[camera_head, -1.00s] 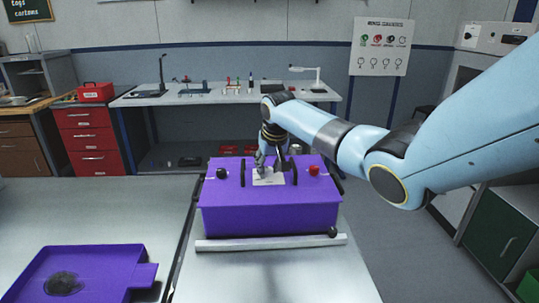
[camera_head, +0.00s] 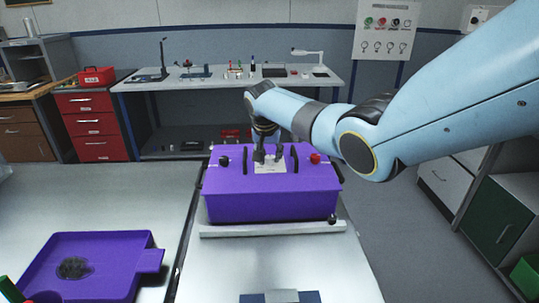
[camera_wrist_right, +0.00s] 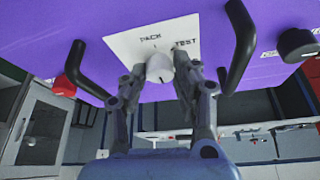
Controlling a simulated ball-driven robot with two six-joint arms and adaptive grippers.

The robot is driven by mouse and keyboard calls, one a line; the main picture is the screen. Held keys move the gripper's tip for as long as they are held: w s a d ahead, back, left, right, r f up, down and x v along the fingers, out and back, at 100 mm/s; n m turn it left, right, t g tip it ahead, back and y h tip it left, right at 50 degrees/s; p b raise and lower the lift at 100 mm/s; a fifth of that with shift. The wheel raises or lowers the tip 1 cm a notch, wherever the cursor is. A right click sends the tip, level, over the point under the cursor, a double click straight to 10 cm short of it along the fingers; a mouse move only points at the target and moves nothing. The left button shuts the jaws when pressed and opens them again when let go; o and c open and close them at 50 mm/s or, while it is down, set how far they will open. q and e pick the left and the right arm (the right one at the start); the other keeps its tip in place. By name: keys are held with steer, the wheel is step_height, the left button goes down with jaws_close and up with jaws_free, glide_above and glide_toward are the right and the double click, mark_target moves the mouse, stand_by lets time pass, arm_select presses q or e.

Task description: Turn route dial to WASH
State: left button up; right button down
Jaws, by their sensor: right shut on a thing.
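The purple housing (camera_head: 271,206) sits on the bench in the middle of the head view. A white label plate (camera_head: 270,168) is on its top, and the wrist view shows this plate (camera_wrist_right: 118,47) with the words PACK and TEST readable. The route dial (camera_wrist_right: 160,67), a pale round knob with a dark mark, stands on the plate. My right gripper (camera_wrist_right: 160,80) is shut on the dial, one finger on each side; in the head view the gripper (camera_head: 267,157) hides the dial. The WASH label is not readable. My left gripper is not in view.
Two black handles (camera_head: 244,161) (camera_head: 294,158) flank the plate. A black knob (camera_head: 224,161) and a red knob (camera_head: 315,158) are further out. A light bar (camera_head: 270,230) with a black ball end lies along the housing's front. A purple tray (camera_head: 110,245) lies at left.

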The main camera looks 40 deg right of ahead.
steer(key=c, duration=1)
jaws_free()
steer(key=v, duration=1.2)
steer(key=shift+d, duration=0.1)
